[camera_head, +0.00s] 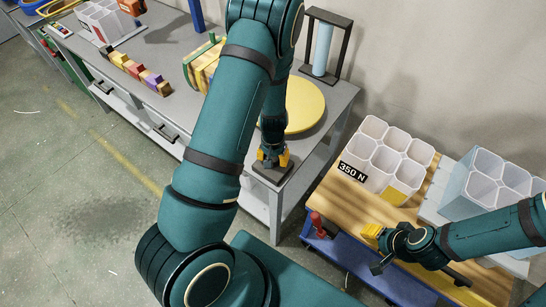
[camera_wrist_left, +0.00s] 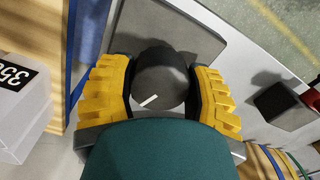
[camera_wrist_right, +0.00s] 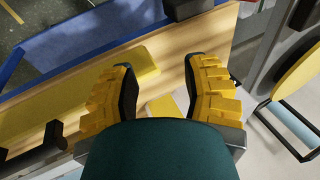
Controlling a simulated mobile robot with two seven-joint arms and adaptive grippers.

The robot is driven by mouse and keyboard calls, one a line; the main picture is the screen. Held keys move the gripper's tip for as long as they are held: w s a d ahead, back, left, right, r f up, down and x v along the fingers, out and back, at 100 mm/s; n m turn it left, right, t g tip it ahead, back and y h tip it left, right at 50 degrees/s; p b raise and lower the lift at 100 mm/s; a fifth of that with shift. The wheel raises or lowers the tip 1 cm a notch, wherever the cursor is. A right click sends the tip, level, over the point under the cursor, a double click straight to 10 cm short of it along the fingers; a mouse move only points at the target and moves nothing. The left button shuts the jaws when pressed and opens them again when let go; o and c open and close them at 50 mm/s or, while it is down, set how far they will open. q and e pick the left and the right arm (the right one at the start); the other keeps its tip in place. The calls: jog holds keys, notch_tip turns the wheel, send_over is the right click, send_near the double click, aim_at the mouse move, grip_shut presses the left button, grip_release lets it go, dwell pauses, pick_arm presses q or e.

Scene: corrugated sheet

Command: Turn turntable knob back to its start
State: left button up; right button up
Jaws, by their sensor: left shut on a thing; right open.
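The turntable (camera_head: 312,106), a yellow disc, lies on the grey bench behind my left gripper. The dark round knob (camera_wrist_left: 162,82) has a white pointer mark toward its lower left in the left wrist view. It sits on a dark square plate (camera_wrist_left: 200,35) at the bench corner. My left gripper (camera_head: 271,157) points down at the plate, its yellow fingers shut on the knob's two sides. In the head view the gripper hides most of the knob. My right gripper (camera_head: 374,243) is open and empty above the wooden cart top; its spread fingers show in the right wrist view (camera_wrist_right: 160,85).
A wooden-topped cart (camera_head: 345,205) bears a clear cup crate (camera_head: 383,160) labelled 350 N. Another crate (camera_head: 490,190) stands at the right. A frame with a blue cylinder (camera_head: 322,48) stands behind the turntable. Coloured blocks (camera_head: 140,72) line the bench at left. My left arm covers the middle.

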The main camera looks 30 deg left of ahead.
pick_arm(q)
jog(key=shift+n, duration=1.8)
jog(key=o, duration=1.2)
jog(key=shift+r, duration=0.15)
notch_tip(320, 180, up, 12)
